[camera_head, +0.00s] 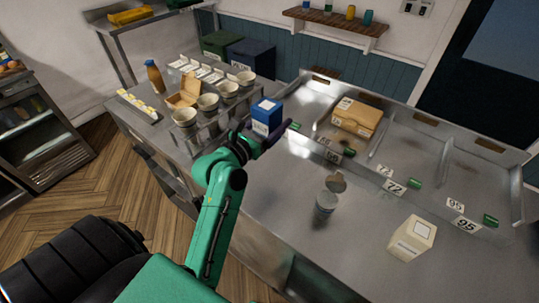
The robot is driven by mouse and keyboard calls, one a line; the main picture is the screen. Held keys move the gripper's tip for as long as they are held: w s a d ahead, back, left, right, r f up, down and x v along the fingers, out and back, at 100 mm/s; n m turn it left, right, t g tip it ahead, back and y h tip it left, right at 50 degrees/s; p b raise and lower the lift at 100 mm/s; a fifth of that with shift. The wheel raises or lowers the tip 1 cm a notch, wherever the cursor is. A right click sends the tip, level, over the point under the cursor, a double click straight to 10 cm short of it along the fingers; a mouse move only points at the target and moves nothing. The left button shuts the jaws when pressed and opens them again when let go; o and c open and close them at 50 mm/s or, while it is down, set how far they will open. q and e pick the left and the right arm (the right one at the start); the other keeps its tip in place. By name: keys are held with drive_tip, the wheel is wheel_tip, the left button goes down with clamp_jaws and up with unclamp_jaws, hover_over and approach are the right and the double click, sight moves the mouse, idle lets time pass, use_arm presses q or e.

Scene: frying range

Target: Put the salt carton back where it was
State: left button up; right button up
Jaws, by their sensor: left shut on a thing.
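A blue carton (266,115) with a pale top stands upright between the dark fingers of my left gripper (264,136), near the left end of the steel counter. My left gripper is shut on it, and the fingers hide its lower part. I cannot tell whether its base touches the counter. A cream carton (412,239) with a white label stands at the front right of the counter. I cannot read the print on either carton, so I cannot confirm which is salt. My right gripper is not in view.
An open can (326,203) with its lid raised stands mid-counter. A tan box (356,116) lies in a rear bay among numbered tags (393,186) and green pieces (415,183). Several cups (184,119) line the left side counter. The front middle steel is mostly clear.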

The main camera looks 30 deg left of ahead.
use_arm(q)
drive_tip(key=f, duration=0.4)
drive_tip(key=f+b, duration=0.1)
drive_tip(key=f, duration=0.8)
drive_tip(key=shift+w, duration=0.35)
drive_tip(key=shift+s+f, duration=0.1)
drive_tip(key=shift+f, duration=0.15)
drive_tip(key=shift+a, duration=0.1)
drive_tip(key=shift+f, duration=0.1)
drive_tip(key=o, duration=1.5)
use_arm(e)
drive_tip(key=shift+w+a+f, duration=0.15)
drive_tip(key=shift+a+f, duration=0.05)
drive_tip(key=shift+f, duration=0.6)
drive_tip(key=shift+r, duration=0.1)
